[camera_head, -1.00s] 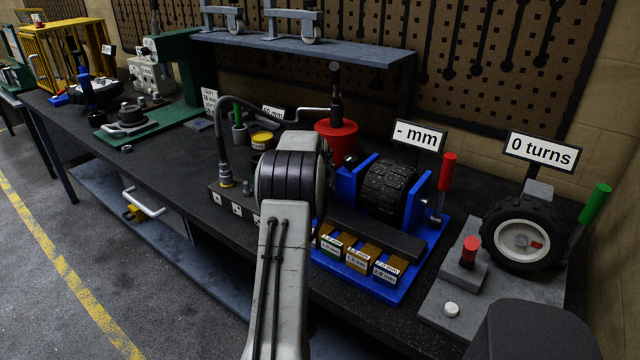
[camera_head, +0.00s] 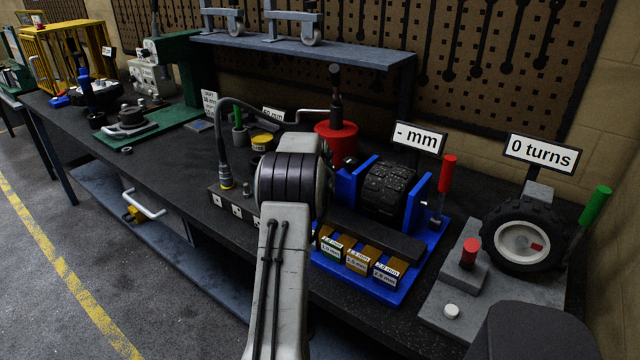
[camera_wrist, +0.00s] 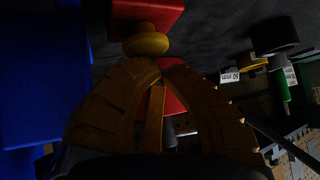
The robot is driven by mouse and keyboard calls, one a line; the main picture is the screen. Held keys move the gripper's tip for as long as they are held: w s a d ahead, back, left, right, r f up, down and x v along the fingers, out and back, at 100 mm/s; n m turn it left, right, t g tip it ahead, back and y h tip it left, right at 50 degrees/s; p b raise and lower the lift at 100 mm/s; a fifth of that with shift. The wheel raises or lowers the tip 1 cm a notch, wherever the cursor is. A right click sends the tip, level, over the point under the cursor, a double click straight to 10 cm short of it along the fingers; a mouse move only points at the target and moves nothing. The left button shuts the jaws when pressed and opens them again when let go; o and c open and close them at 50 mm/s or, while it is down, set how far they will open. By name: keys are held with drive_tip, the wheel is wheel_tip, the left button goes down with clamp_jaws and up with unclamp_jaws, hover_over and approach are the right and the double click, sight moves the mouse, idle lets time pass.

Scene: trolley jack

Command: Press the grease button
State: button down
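In the wrist view, a yellow rounded button (camera_wrist: 147,42) sticks out from a red block (camera_wrist: 148,10); it looks like the grease button. My gripper (camera_wrist: 158,65) is shut and empty, its fingertips together just below the button in the picture. I cannot tell whether they touch it. More red shows between and behind the fingers. In the head view, a red grease pot (camera_head: 340,140) with a black pump on top stands behind my arm. My gripper and the yellow button are hidden there by my arm.
A blue stand (camera_head: 432,250) with a black roller and labelled blocks is right of my arm. Farther right is a wheel fixture (camera_head: 522,243) with red and green handles. A hose (camera_head: 222,145) arches at the left. A grey shelf (camera_head: 310,50) hangs above.

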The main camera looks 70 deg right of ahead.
drive_tip(key=shift+r+p, duration=0.3)
drive_tip(key=shift+r, duration=0.35)
drive_tip(key=shift+r+p, duration=1.75)
drive_tip(key=shift+r, duration=0.8)
